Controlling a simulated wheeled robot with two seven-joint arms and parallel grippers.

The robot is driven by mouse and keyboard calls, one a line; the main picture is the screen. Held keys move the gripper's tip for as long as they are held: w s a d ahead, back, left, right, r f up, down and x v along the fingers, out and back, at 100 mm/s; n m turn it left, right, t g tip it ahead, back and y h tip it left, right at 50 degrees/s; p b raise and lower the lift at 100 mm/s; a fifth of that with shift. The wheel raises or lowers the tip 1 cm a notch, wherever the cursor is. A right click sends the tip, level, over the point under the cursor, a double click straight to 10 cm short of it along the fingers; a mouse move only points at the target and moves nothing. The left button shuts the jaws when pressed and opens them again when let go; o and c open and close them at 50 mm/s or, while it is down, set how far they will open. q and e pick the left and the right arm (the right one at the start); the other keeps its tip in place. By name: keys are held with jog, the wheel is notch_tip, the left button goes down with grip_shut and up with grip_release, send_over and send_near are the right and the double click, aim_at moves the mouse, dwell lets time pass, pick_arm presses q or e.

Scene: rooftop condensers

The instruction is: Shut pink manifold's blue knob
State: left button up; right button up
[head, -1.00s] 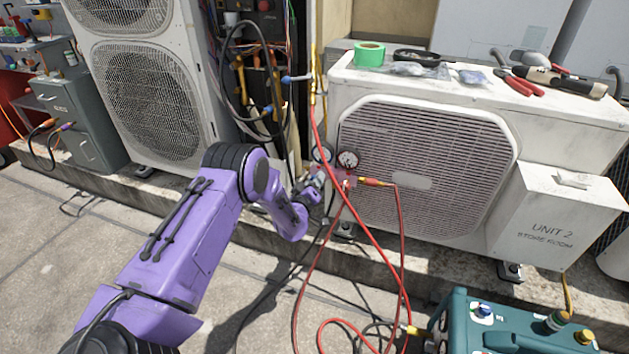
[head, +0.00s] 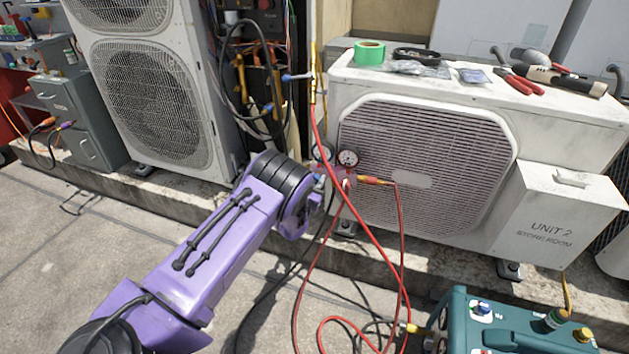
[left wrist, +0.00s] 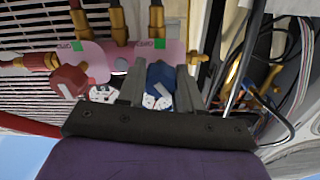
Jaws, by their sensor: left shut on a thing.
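The pink manifold (left wrist: 100,58) spans the upper part of the left wrist view, with brass fittings. Its blue knob (left wrist: 161,77) sits between the two dark fingers of my left gripper (left wrist: 160,83), which is shut on it. The red knob (left wrist: 69,82) is beside it to the left, free of the fingers. In the head view the manifold (head: 345,183) is small, in front of the condenser grille, and my left arm hides most of the gripper. My right gripper is not in view.
Red hoses (head: 400,240) run from the manifold toward a teal machine (head: 462,320) at lower right. A dial gauge (head: 347,158) sits above the manifold. The white Unit 2 condenser (head: 590,135) stands behind, with tape and tools on top. Cables and pipes hang to its left.

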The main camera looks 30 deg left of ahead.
pick_arm(q)
jog(key=m+b, duration=0.1)
jog(key=m, duration=0.5)
jog(key=shift+f, duration=0.15)
jog(key=shift+m, duration=0.3)
jog(key=o, duration=1)
jog(key=shift+o, duration=0.2)
jog(key=p+v, duration=0.2)
jog(key=v, duration=0.8)
jog(key=shift+s, duration=0.35)
